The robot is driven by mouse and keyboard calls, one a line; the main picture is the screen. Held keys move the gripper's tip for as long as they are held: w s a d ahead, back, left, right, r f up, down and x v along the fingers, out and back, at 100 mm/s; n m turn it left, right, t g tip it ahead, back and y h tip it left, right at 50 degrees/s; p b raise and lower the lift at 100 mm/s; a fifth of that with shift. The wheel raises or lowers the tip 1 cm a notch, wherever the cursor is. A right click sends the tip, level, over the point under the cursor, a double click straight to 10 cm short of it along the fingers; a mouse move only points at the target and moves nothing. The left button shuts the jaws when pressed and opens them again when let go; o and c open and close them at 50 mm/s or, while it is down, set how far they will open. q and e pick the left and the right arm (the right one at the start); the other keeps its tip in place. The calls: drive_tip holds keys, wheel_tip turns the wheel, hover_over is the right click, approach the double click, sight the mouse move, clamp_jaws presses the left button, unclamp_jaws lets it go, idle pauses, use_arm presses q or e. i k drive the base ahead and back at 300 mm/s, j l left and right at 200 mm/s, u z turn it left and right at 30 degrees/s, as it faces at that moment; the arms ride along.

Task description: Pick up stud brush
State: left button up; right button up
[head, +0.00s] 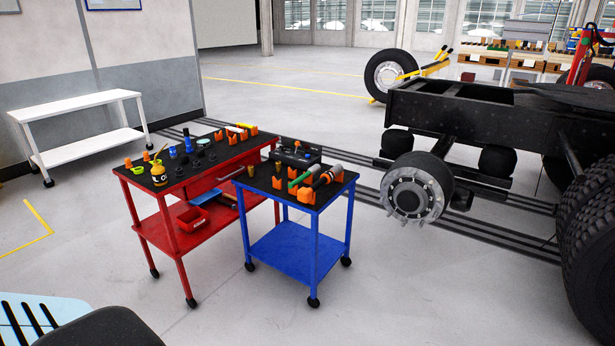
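I cannot tell for certain which small tool is the stud brush. A blue cart (283,254) carries a green tool (305,175), an orange tool with a grey end (327,175) and orange holders (279,183) on its dark top. A red cart (178,234) beside it on the left carries a yellow bottle (159,174), blue items (187,143), small dark parts and more orange holders (220,135). Neither of my grippers is in view.
A truck chassis (470,125) with a bare studded wheel hub (415,196) stands right of the carts. A large tire (590,235) is at the right edge. A white bench (80,128) stands at the left wall. The floor in front of the carts is clear.

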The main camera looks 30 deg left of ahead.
sight(315, 168)
drive_tip(key=i+j, duration=0.25)
drive_tip(key=i, duration=0.25)
drive_tip(key=i+j, duration=0.2)
drive_tip(key=i, duration=0.35)
drive_tip(key=i+j, duration=0.25)
drive_tip(key=i, duration=0.25)
drive_tip(key=i+j, duration=0.25)
drive_tip(key=i, duration=0.25)
